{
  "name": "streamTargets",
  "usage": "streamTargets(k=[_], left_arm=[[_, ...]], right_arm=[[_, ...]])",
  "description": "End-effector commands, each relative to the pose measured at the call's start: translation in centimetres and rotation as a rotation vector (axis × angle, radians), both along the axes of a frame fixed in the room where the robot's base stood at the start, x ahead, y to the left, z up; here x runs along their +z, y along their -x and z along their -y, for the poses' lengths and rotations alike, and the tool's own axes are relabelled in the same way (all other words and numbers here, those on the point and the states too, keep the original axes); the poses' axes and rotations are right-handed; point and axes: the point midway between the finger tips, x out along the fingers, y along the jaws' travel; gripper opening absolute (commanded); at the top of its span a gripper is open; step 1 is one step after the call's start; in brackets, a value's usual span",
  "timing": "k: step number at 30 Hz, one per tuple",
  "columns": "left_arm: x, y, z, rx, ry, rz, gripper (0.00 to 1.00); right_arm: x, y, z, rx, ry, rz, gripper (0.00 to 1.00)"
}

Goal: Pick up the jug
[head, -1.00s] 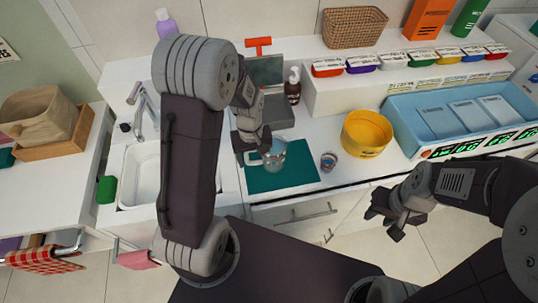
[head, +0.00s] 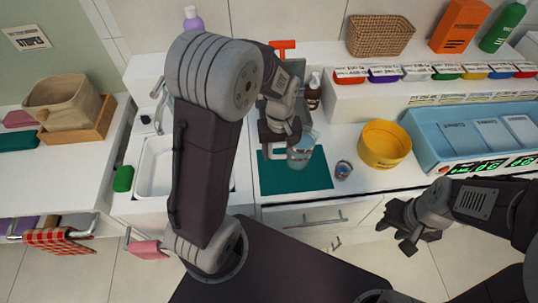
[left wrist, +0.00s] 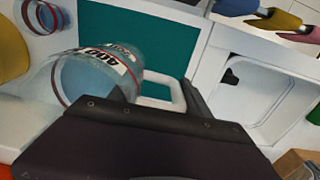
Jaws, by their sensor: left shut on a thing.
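The clear jug (head: 301,152) is over the far right part of the green mat (head: 290,177) in the head view. In the left wrist view the jug (left wrist: 100,75) shows its red and white label and a pale handle (left wrist: 168,92). My left gripper (head: 285,138) is shut on the jug at its handle side; the fingers partly hide the handle. The jug looks clear of the mat, though the gap is hard to judge. My right gripper (head: 400,226) is open and empty, in front of the counter at the right.
A small striped cup (head: 343,170) and a yellow tub (head: 384,145) stand to the right of the jug. A soap bottle (head: 313,91) is behind it. The sink (head: 153,165) is at left, partly behind my left arm. A blue bin (head: 450,135) is further right.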

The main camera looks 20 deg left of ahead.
Motion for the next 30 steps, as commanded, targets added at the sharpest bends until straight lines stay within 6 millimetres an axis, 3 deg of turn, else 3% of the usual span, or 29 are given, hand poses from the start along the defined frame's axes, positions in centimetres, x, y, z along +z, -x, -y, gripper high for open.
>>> streamTargets(k=[6, 12, 30], left_arm=[[3.0, -1.0, 4.9, -0.007, 0.001, 0.006, 0.00], [4.8, -1.5, 7.7, -0.002, 0.001, 0.003, 0.00], [5.2, -1.6, 8.5, 0.001, 0.001, 0.002, 0.00]], right_arm=[[0.2, 0.0, 0.0, 0.000, 0.000, 0.000, 0.36], [0.3, 0.0, 0.0, 0.000, 0.000, 0.000, 0.36], [0.3, 0.0, 0.0, 0.000, 0.000, 0.000, 0.36]])
